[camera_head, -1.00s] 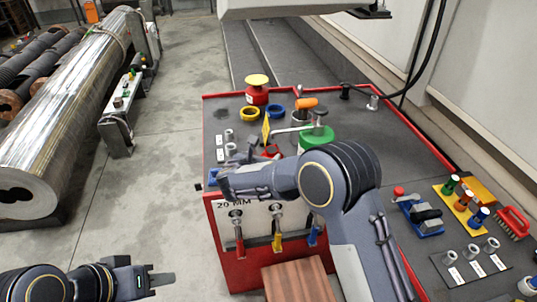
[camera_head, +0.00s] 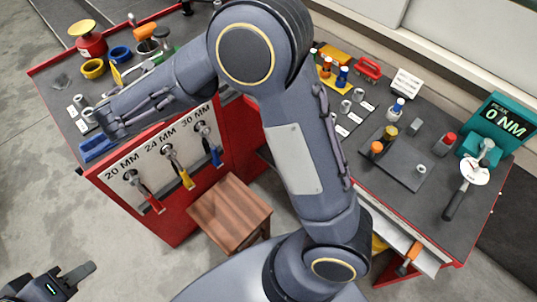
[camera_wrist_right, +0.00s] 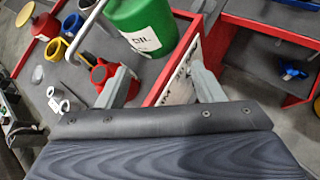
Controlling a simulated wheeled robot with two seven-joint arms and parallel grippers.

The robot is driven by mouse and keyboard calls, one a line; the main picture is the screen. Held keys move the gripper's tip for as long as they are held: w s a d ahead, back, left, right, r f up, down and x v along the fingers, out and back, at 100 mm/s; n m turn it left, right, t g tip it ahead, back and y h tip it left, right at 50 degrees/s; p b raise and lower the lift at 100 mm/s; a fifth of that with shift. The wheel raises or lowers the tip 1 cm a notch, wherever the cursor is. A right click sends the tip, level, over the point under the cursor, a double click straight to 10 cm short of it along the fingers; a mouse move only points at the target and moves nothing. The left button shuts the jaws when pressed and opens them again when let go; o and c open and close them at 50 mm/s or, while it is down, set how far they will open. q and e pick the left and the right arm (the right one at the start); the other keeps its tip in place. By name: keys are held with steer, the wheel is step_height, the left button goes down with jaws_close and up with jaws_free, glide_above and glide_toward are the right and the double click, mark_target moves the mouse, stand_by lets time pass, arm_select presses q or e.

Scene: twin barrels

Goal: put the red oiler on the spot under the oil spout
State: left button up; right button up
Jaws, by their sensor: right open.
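The red oiler (camera_wrist_right: 104,76) is partly visible in the right wrist view, just beyond my left-hand finger there. In the head view it seems hidden behind my right arm. The green oil drum (camera_wrist_right: 142,22), labelled OIL, stands beyond the fingers, with the metal spout (camera_wrist_right: 86,32) reaching out to its left. The spout also shows in the head view (camera_head: 140,70). I cannot make out the spot under it. My right gripper (camera_wrist_right: 161,88) is open, with nothing clearly between its fingers. My left gripper (camera_head: 80,272) is low at the left, away from the cart; its opening is unclear.
Yellow (camera_head: 93,68) and blue (camera_head: 119,54) rings and a red can with a yellow top (camera_head: 90,42) stand on the cart. Hanging tools (camera_head: 180,168) line its front. A wooden stool (camera_head: 230,210) stands before it. A torque meter (camera_head: 498,125) is at the right.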

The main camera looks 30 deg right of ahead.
steer(key=s+d+r+m+g+y, duration=0.25)
steer(key=s+d+m+g, duration=0.25)
steer(key=s+d+m, duration=1.05)
steer(key=s+a+m+t+y, duration=0.1)
steer(key=s+a+m+y, duration=0.1)
steer(key=s+m+y, duration=0.5)
steer(key=s+m, duration=0.5)
steer(key=s, duration=0.5)
steer(key=shift+f, duration=0.35)
steer(key=shift+c, duration=0.3)
